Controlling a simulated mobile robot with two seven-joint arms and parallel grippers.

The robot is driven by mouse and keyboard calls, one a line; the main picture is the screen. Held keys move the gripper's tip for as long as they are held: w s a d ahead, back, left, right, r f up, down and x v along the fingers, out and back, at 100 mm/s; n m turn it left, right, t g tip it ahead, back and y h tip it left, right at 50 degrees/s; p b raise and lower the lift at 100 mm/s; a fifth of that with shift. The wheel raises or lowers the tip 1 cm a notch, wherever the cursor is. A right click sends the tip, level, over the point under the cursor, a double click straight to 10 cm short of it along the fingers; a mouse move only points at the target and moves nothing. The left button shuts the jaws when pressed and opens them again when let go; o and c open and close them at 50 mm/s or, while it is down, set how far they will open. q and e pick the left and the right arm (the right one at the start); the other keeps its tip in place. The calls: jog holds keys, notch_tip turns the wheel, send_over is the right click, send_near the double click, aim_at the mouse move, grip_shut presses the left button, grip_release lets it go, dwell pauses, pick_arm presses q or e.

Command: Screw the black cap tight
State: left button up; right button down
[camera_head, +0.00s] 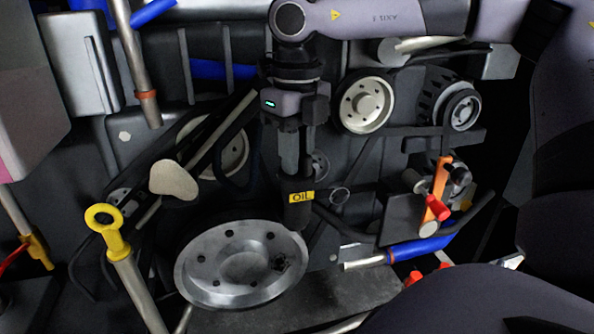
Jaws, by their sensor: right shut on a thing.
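The black cap (295,184) is at the middle of the view, just above the yellow OIL label on a dark upright neck (299,213). My right gripper (297,170) comes down on it from above, with its fingers pointing down. It is shut on the black cap, and its fingers hide much of the cap's upper part. The cap looks upright and in line with the neck. I cannot tell whether there is a gap between them. My left gripper is not in view.
A large metal pulley (242,264) lies just below left of the neck. A yellow dipstick ring (104,218) stands at the left. Pale pulleys (364,103) sit behind right.

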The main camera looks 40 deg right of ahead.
jog(key=m+b, duration=0.1)
jog(key=m, duration=0.2)
jog(key=shift+f+m+b, duration=0.1)
jog(key=shift+m+b, duration=0.2)
jog(key=shift+b, duration=0.1)
jog(key=shift+m+b, duration=0.35)
jog(key=shift+m, duration=0.75)
jog(key=shift+w+m+b, duration=0.1)
jog(key=shift+m+b, duration=0.35)
jog(key=shift+m, duration=0.25)
jog(key=m+b, duration=0.1)
jog(key=m, duration=0.2)
jog(key=shift+w+r+m, duration=0.1)
jog(key=shift+r+m, duration=0.1)
jog(key=shift+m, duration=0.6)
jog(key=shift+b, duration=0.3)
